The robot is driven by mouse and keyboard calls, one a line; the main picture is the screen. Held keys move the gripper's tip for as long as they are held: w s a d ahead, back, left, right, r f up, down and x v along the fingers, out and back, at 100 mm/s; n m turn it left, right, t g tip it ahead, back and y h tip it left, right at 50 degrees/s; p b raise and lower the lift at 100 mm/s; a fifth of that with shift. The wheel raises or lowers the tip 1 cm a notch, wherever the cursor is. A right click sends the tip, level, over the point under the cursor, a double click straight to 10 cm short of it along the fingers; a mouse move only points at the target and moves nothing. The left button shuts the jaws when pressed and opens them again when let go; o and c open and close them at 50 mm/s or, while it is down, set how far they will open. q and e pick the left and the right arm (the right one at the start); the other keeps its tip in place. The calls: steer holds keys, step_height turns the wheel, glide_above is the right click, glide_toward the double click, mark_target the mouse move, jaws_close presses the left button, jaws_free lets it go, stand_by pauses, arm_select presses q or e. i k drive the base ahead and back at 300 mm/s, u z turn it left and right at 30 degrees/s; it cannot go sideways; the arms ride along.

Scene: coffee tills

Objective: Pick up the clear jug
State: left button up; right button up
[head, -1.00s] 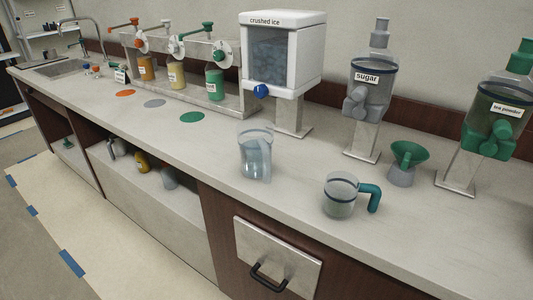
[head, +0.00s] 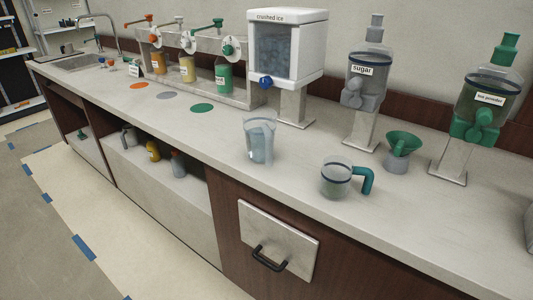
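A clear jug (head: 259,139) stands upright on the counter in the middle of the head view, in front of the ice dispenser. It is see-through with a wide rim, and I cannot make out a handle. A smaller clear cup (head: 335,179) with a dark band and a teal handle stands to its right, nearer the counter's front edge. The two are apart. Neither of my grippers is in view.
A crushed ice dispenser (head: 286,50), a sugar dispenser (head: 367,75) and a tea powder dispenser (head: 486,100) stand behind. A green funnel (head: 403,143) sits right. A grey thing (head: 530,228) is cut off at the right edge. Counter (head: 210,135) left of the jug is clear.

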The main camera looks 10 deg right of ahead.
mark_target(259, 123)
steer(key=z, duration=0.1)
steer(key=k, duration=0.8)
steer(key=u, duration=1.05)
steer(key=i, duration=0.95)
steer(key=z, duration=0.55)
steer(key=i, duration=0.8)
steer(key=z, duration=0.85)
